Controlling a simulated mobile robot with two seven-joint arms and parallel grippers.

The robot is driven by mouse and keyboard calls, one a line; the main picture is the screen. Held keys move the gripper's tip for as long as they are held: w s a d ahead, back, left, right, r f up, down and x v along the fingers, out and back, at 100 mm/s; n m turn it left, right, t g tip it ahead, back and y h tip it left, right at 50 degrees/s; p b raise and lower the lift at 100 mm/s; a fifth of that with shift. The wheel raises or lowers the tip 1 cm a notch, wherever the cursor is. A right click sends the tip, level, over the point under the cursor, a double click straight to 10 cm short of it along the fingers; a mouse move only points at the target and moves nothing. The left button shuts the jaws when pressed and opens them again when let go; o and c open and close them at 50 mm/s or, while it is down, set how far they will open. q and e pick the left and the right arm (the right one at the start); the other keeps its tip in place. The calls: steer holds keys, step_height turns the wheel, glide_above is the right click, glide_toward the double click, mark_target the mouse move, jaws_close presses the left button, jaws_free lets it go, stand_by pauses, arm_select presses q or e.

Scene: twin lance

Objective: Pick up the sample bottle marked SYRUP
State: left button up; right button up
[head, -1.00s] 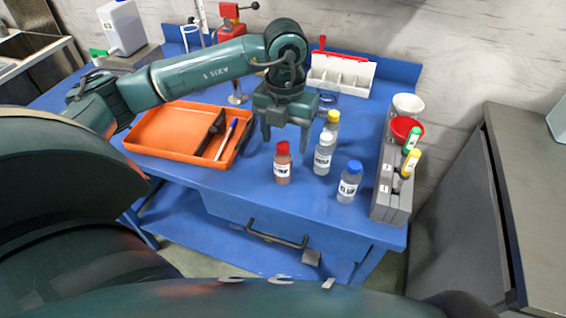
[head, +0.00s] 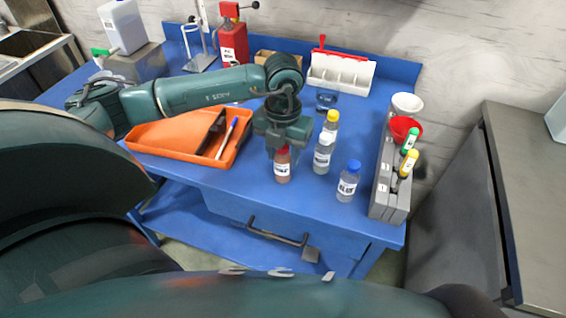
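Several small sample bottles stand upright on the blue table. A bottle with a red cap and reddish-brown contents (head: 283,172) is directly below my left gripper (head: 284,153). The gripper points down, with its fingers at the cap; whether they press on it I cannot tell. Close to its right stand a white-capped bottle (head: 322,158), a yellow-capped bottle (head: 332,121) behind that, and a blue-capped bottle (head: 348,183) nearer the front. The labels are too small to read, so I cannot tell which says SYRUP. My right gripper is not in view.
An orange tray (head: 165,142) with a pen lies left of the bottles. A grey rack (head: 381,196) with green- and yellow-capped items and a red funnel (head: 403,127) stands right. A white holder (head: 340,75) and red canister (head: 233,45) stand behind.

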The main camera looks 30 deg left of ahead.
arm_select(q)
steer(key=c, duration=0.6)
